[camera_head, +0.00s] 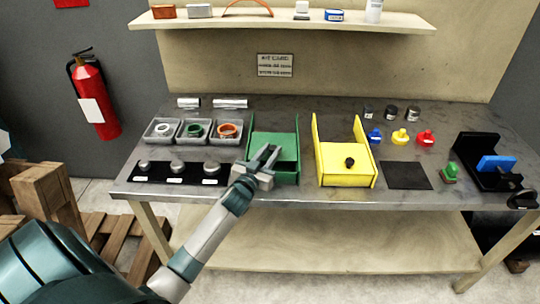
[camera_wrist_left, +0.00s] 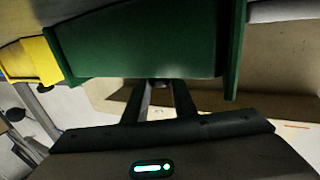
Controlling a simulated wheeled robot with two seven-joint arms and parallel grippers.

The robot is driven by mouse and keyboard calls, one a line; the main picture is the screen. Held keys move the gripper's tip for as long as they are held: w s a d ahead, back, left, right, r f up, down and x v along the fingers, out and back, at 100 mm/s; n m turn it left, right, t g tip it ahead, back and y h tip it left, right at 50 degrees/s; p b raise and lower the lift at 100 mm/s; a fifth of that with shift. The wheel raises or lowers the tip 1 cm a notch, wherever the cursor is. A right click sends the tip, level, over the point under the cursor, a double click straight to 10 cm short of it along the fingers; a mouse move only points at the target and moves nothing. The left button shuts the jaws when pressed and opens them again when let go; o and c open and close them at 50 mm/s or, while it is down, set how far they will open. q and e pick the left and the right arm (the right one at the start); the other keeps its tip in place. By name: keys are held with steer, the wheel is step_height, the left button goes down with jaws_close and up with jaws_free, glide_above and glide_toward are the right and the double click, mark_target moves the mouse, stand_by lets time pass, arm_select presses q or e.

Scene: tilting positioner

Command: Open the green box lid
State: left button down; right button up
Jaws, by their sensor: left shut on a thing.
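The green box (camera_head: 286,177) stands on the metal workbench, just left of the yellow box. My left gripper (camera_head: 270,156) reaches over its front from below and hides part of it. In the left wrist view, the green box front (camera_wrist_left: 145,45) fills the upper middle. There the left gripper (camera_wrist_left: 160,88) has its two fingers close together on a small dark knob at the lower edge of the green surface. The knob is mostly hidden between the fingertips. How far the lid stands open cannot be told. My right gripper is not in view.
The yellow box (camera_head: 345,181) with a black knob (camera_head: 350,162) stands close on the right. Grey bins (camera_head: 162,131) and a black mat (camera_head: 145,175) with several metal knobs lie to the left. A dark square pad (camera_head: 406,175) lies right. A shelf (camera_head: 285,22) hangs above.

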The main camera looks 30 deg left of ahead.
arm_select(q)
steer(key=shift+w+a, duration=0.35)
steer(key=shift+w, duration=0.25)
steer(key=shift+w+a, duration=0.3)
steer(key=shift+w, duration=0.25)
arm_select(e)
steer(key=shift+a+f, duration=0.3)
arm_select(q)
steer(key=c, duration=1.5)
jaws_free()
steer(key=shift+s, duration=0.15)
steer(key=shift+s+d+f+b, duration=0.15)
steer(key=shift+s+b, duration=0.3)
steer(key=shift+s, duration=0.3)
steer(key=s+b, duration=0.1)
steer(key=s, duration=0.3)
steer(key=s+d+b, duration=0.1)
steer(key=s, duration=0.4)
steer(key=s+d+b, duration=0.1)
steer(key=s, duration=0.4)
steer(key=shift+d+b, duration=0.15)
steer(key=shift+b, duration=0.2)
steer(key=shift+s, duration=0.75)
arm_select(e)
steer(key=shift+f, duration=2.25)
